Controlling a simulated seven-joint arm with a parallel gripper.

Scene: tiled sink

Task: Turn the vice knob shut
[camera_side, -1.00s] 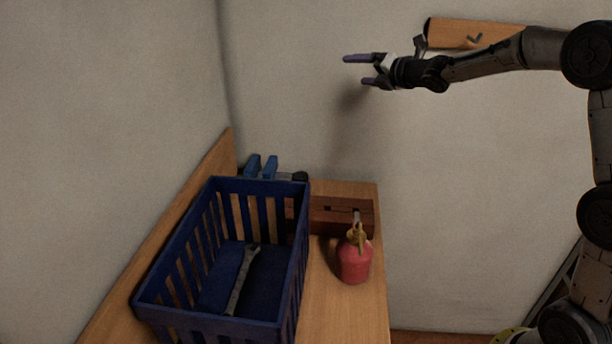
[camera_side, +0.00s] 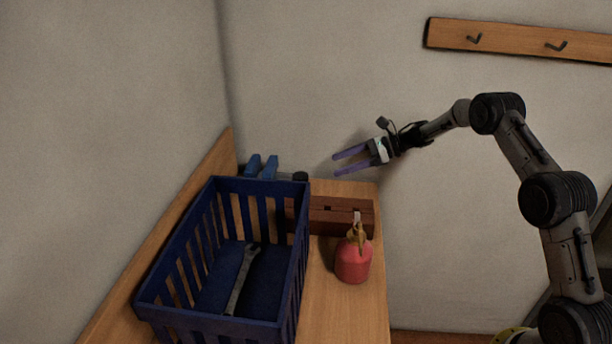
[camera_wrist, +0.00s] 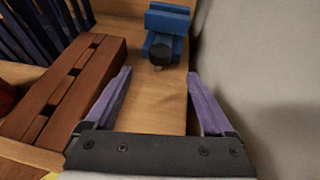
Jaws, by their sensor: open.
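The blue vice (camera_side: 261,166) stands at the back of the bench, partly hidden behind the blue crate in the side view. Its jaws show as two upright blue blocks with a gap between them. Its dark round knob (camera_side: 300,177) points to the right. In the wrist view the vice (camera_wrist: 167,22) is at the top centre, with the black knob (camera_wrist: 160,55) facing me. My gripper (camera_side: 335,165) is open and empty, its purple fingers above the back of the bench, right of the knob and apart from it. In the wrist view the knob lies beyond the gap between the fingertips (camera_wrist: 160,80).
A blue slatted crate (camera_side: 207,325) holding a wrench (camera_side: 242,280) fills the left of the bench. The wall is close behind the bench, with a hook rail (camera_side: 510,40) high up.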

